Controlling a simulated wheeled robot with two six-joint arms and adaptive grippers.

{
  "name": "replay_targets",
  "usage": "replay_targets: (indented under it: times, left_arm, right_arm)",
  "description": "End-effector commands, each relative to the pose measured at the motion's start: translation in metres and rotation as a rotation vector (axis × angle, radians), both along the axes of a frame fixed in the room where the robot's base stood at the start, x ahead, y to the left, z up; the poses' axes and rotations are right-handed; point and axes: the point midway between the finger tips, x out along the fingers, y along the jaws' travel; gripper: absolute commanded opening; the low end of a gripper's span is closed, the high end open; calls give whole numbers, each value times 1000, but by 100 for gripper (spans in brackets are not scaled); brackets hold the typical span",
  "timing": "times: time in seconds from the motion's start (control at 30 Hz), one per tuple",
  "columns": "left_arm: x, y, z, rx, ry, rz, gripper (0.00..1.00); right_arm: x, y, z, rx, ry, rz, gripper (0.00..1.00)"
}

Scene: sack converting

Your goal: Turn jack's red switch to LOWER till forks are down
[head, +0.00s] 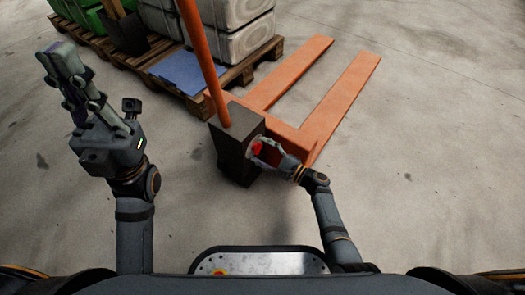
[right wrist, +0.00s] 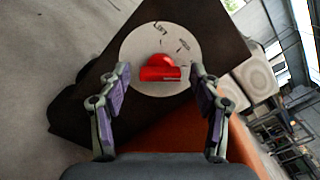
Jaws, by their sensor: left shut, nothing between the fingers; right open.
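The orange pallet jack (head: 283,118) stands ahead of me with two forks pointing away to the upper right. Its dark housing (head: 229,155) carries a pale round plate with a red switch (head: 257,149). My left gripper (head: 60,62) is raised at the left, shut and empty, away from the jack.
Wooden pallets (head: 240,73) with pale sacks (head: 230,40) and green sacks (head: 88,18) stand at the back left, close behind the jack. The orange handle (head: 202,60) rises from the housing. The concrete floor at the right is clear.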

Motion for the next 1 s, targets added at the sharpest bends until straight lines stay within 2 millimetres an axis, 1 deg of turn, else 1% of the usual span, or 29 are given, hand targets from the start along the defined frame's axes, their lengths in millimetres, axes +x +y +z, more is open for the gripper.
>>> replay_targets:
  times: [0.07,0.17,0.27,0.5,0.63,0.8,1.0]
  left_arm:
    - [0,0,0,1,0,0,0]
    - [0,0,0,1,0,0,0]
    - [0,0,0,1,0,0,0]
    - [0,0,0,0,0,0,0]
    - [0,0,0,0,0,0,0]
    - [0,0,0,0,0,0,0]
    - [0,0,0,0,0,0,0]
  right_arm:
    - [0,0,0,-1,-1,0,64]
    - [-5,-7,-1,-2,0,-1,64]
    - [-16,-22,-1,-3,1,-1,64]
    - [-51,-70,-2,-5,2,-1,64]
    - [-63,-87,-1,-3,1,1,64]
    - [-71,-97,0,0,0,0,64]
    - [-71,-98,0,0,0,0,64]
